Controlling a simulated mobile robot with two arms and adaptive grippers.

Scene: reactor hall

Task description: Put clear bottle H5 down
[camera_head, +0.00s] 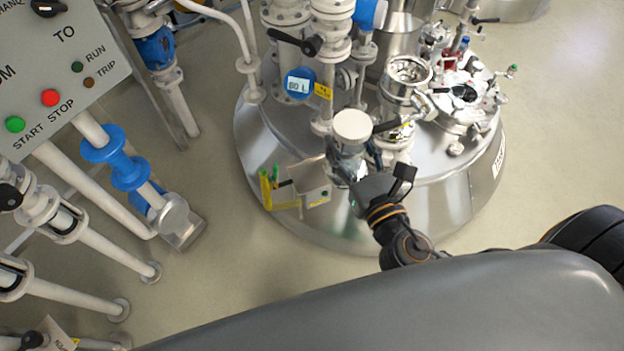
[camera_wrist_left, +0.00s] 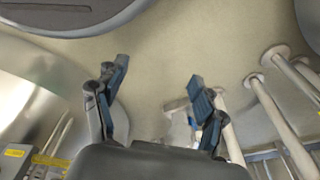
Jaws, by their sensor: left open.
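My left gripper (camera_head: 353,162) is over the near side of the steel vessel; its arm rises from the bottom middle. In the left wrist view its two fingers (camera_wrist_left: 158,82) stand wide apart, and I see no bottle held between them. In the head view a pale round cap-like top (camera_head: 352,126) on a greyish body shows just beyond the fingers. I cannot tell whether this is clear bottle H5 or a fitting of the vessel, or whether the gripper touches it. No label reading H5 is legible. My right gripper is not in view.
The steel vessel (camera_head: 250,140) carries crowded pipes and valves. A small metal box (camera_head: 312,188) with a yellow bracket (camera_head: 267,188) is left of the gripper. A control panel (camera_head: 60,75) and white pipes (camera_head: 85,190) stand at left. Open floor (camera_head: 215,200) lies between.

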